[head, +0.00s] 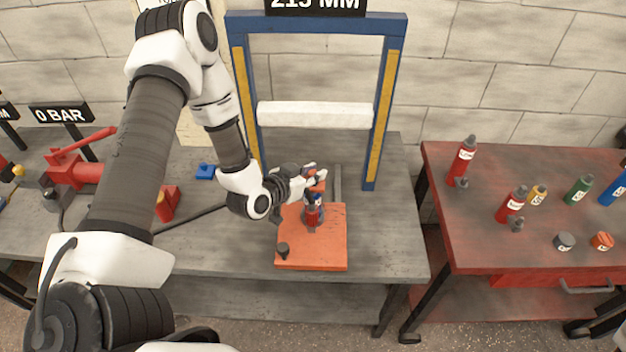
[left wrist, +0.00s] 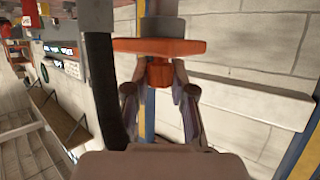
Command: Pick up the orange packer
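My left gripper (head: 314,178) reaches in from the left over the orange base plate (head: 332,250), at the top of a red jack (head: 313,217) standing on it. Small orange parts show at its fingertips, partly hidden by the fingers. In the left wrist view, an orange block (left wrist: 158,74) lies between the fingertips of my left gripper (left wrist: 161,80), against a wide flat orange piece (left wrist: 160,47). I cannot tell whether this is the packer or whether the fingers press on it. A small orange disc-like piece (head: 602,241) lies on the right-hand red table. My right gripper is not in view.
A blue frame (head: 398,80) with a white crossbeam (head: 315,115) stands behind the jack. A red pump (head: 85,173) is on the left of the grey bench (head: 385,250).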

